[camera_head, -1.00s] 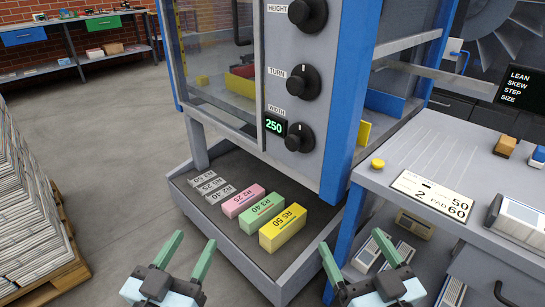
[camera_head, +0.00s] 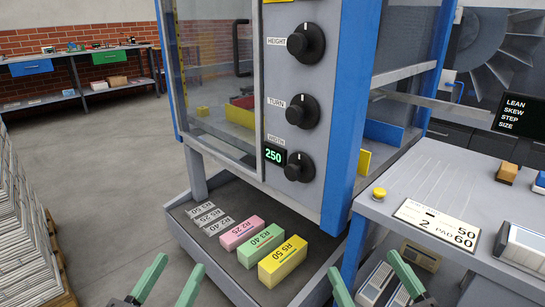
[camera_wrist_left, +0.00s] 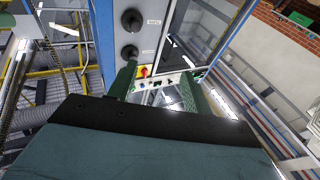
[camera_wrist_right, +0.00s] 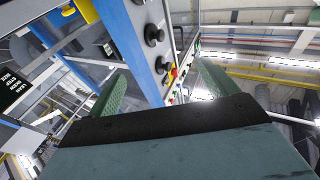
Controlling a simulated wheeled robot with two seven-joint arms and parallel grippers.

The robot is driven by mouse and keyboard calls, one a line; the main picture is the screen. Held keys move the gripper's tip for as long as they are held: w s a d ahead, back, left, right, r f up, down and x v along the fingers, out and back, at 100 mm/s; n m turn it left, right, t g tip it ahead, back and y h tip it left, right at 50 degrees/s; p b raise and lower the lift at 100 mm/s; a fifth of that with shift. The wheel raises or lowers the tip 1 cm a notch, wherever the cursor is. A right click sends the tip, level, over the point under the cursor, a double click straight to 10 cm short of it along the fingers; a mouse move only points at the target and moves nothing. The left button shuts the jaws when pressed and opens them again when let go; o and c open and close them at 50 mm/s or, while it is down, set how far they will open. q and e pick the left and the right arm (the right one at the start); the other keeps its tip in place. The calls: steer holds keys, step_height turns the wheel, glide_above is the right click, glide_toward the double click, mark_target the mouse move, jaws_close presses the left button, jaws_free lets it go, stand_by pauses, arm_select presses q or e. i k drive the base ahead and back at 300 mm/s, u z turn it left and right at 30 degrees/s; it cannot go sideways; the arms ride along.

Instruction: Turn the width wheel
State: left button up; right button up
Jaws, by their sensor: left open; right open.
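The width wheel (camera_head: 299,167) is a black round knob on the grey front panel, the lowest of three knobs, under a WIDTH label. My left gripper (camera_head: 172,283) is open and empty at the bottom of the head view, below and left of the wheel. My right gripper (camera_head: 372,278) is open and empty, below and right of it. Neither touches the wheel. Knobs show in both wrist views, but I cannot tell which one is the width wheel there.
The TURN knob (camera_head: 303,111) and HEIGHT knob (camera_head: 306,43) sit above. Pink (camera_head: 242,232), green (camera_head: 261,245) and yellow (camera_head: 282,262) blocks lie on the tray below. A blue post (camera_head: 345,130) borders the panel on the right. A side table (camera_head: 440,180) stands at right.

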mark_target(301, 167)
steer(key=z, duration=0.4)
steer(key=k, duration=0.5)
steer(key=z, duration=1)
steer(key=i, duration=0.9)
steer(key=u, duration=0.65)
